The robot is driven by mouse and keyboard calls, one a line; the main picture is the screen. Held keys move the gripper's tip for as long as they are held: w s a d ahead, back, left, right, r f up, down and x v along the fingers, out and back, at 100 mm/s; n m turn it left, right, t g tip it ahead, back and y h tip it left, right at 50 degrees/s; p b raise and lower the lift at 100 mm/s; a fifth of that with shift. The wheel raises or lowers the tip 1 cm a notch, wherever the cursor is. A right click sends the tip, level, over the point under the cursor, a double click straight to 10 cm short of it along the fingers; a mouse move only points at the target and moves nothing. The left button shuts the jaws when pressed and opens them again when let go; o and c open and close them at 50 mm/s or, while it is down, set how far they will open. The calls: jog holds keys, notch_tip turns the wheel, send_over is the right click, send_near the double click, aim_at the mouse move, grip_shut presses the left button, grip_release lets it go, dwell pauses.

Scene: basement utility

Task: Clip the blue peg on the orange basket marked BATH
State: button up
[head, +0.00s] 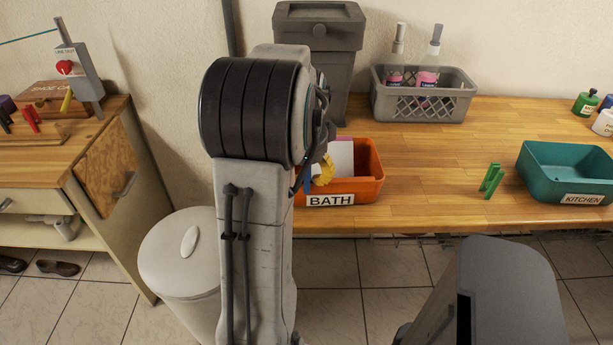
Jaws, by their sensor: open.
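The orange basket (370,190) marked BATH stands at the front edge of the wooden worktop, its left end hidden by my arm. A narrow blue piece, likely the blue peg (307,180), shows upright at the basket's left part, beside my arm. I cannot tell whether it is clipped on the rim or only in front of it. White and yellow contents show inside the basket. My gripper (322,142) is mostly hidden behind my arm; dark parts of it show just above the basket's left part. It is open; its fingertips are not clearly seen.
A green peg (491,180) stands on the worktop between the orange basket and a teal KITCHEN basket (566,158). A grey crate (420,105) with bottles is behind. A white bin (180,255) stands on the floor. The left bench (60,160) holds several pegs and a LINE TEST stand.

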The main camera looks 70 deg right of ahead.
jog(key=shift+a+f+y, duration=0.3)
jog(key=shift+a+f, duration=0.05)
jog(key=shift+f, duration=0.35)
jog(key=shift+r, duration=0.55)
jog(key=r, duration=0.8)
jog(key=a+r, duration=0.1)
jog(key=r, duration=0.3)
jog(key=shift+s+r, duration=0.1)
jog(key=shift+s, duration=0.05)
jog(key=w+a+f+n+t, duration=0.2)
jog(key=w+a+n, duration=1.25)
jog(key=a, duration=0.35)
jog(key=s+a+f+n, duration=0.1)
jog(key=a+f+n, duration=0.2)
jog(key=a+n, duration=0.5)
jog(key=s+a+f+n+t+y, duration=0.1)
jog(key=s+a+f+n, duration=0.1)
jog(key=a+n, duration=0.7)
jog(key=shift+s+a+f, duration=0.15)
jog(key=shift+a+f, duration=0.7)
jog(key=shift+a, duration=0.1)
jog(key=shift+d+n, duration=0.15)
jog(key=shift+n, duration=0.1)
